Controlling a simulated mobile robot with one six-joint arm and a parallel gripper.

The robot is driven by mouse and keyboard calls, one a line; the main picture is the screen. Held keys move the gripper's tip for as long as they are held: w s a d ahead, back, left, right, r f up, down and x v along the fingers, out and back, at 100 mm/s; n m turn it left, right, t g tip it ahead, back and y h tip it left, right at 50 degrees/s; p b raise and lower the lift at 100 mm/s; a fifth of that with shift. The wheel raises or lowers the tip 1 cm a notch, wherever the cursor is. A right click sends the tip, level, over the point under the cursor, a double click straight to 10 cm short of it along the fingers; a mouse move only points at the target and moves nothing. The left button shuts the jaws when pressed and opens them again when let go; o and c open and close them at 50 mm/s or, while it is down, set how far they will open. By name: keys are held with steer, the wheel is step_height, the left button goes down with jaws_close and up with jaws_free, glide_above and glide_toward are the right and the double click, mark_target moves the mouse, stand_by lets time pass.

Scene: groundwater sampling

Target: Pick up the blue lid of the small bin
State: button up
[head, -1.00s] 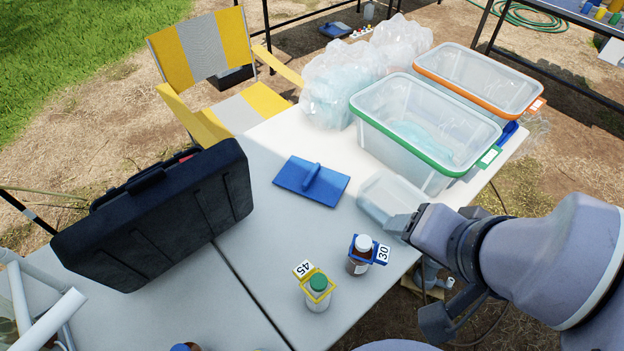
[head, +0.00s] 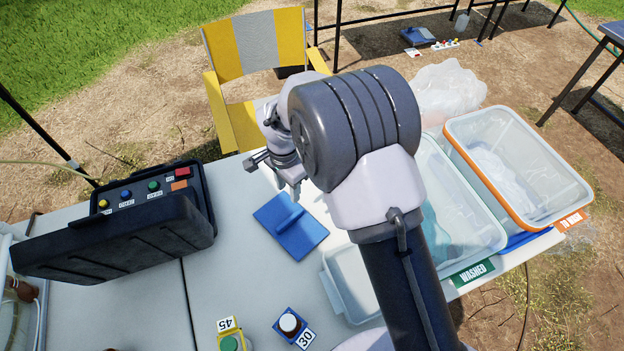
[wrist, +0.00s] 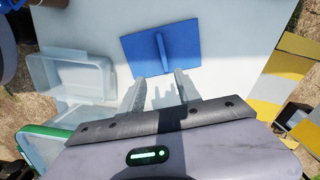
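The blue lid (head: 302,238) lies flat on the table, its raised handle ridge upward. It also shows in the wrist view (wrist: 140,48), just beyond the fingertips. The small clear bin (head: 335,290) stands beside it to the lower right, partly hidden by my arm; in the wrist view the bin (wrist: 75,78) is left of the lid. My gripper (head: 290,188) is above the table near the lid's far edge, fingers pointing down. In the wrist view my gripper (wrist: 157,82) has its two fingers apart with nothing between them, and the handle is ahead of the gap.
A black case (head: 120,235) stands at left. Two bottles with tags 45 (head: 229,342) and 30 (head: 289,323) stand near the front. A green-rimmed bin (head: 460,215) marked WASHED and an orange-rimmed bin (head: 515,165) are at right. A yellow-grey chair (head: 258,45) stands behind.

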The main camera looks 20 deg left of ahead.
mark_target(289, 219)
steer(key=f+b, duration=0.1)
steer(key=f, duration=0.5)
steer(key=f+b, duration=0.1)
steer(key=f, duration=0.4)
steer(key=a+f+b, duration=0.1)
steer(key=f+b, duration=0.1)
steer(key=f, duration=0.4)
steer(key=shift+w+f, duration=0.1)
steer(key=shift+f, duration=0.25)
steer(key=shift+r, duration=0.1)
jaws_close()
